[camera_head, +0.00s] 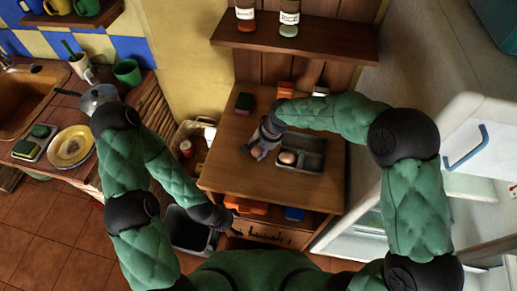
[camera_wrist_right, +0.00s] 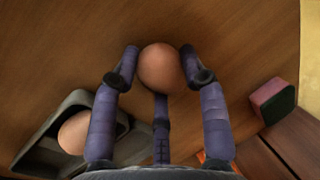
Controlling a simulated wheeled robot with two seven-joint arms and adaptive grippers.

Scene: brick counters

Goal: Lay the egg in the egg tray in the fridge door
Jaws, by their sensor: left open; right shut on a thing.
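My right gripper (camera_head: 258,151) is over the wooden counter, just left of a dark grey tray (camera_head: 312,144). In the right wrist view, its fingers (camera_wrist_right: 160,72) are shut around a brown egg (camera_wrist_right: 160,67). I cannot tell how far this egg is above the counter. A second brown egg (camera_head: 288,157) lies in the grey tray; it also shows in the right wrist view (camera_wrist_right: 74,133). My left gripper (camera_head: 229,221) is open and empty, low by the counter's front left corner. The fridge (camera_head: 372,222) is at the right; its door egg tray cannot be made out.
A blue handle (camera_head: 465,148) is on the white fridge door. A green and red sponge (camera_head: 244,102) lies at the counter's back left. A shelf (camera_head: 300,38) with two jars hangs above. A grey bin (camera_head: 188,230) stands below left. The counter's front left is clear.

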